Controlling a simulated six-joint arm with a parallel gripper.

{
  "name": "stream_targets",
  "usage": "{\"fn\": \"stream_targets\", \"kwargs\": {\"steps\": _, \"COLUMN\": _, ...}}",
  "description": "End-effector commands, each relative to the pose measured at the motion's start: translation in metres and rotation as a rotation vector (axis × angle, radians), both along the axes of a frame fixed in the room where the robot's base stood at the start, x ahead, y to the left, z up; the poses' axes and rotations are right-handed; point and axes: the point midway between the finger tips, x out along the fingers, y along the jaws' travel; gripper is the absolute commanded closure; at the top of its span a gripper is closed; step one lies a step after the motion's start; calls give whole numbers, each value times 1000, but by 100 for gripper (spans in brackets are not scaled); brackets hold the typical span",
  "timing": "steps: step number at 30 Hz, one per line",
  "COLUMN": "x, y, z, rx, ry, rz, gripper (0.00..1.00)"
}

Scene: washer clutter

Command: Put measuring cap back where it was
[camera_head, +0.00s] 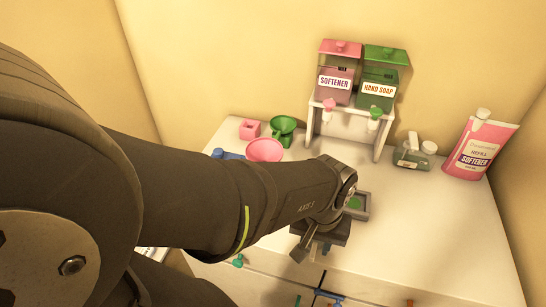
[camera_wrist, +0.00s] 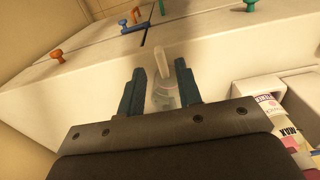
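A clear measuring cap (camera_wrist: 163,98) with a pale upright stem or handle shows between the fingers of my gripper (camera_wrist: 163,82) in the wrist view. In the head view my gripper (camera_head: 322,242) is over the front part of the white counter (camera_head: 425,225), and the cap is hidden there.
A white stand (camera_head: 346,125) holds the softener dispenser (camera_head: 335,83) and the green hand soap dispenser (camera_head: 380,89). A pink funnel (camera_head: 265,150) and green funnel (camera_head: 283,127) are left. The right counter is clear.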

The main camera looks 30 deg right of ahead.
Motion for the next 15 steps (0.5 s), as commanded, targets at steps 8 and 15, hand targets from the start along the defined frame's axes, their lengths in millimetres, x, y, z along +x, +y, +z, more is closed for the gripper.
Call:
{"fn": "stream_targets", "kwargs": {"steps": 8, "x": 0, "y": 0, "z": 51, "rx": -4, "ry": -1, "rz": 0, "gripper": 68}}
{"fn": "stream_targets", "kwargs": {"steps": 15, "x": 0, "y": 1, "z": 69, "rx": 0, "ry": 0, "rz": 0, "gripper": 68}}
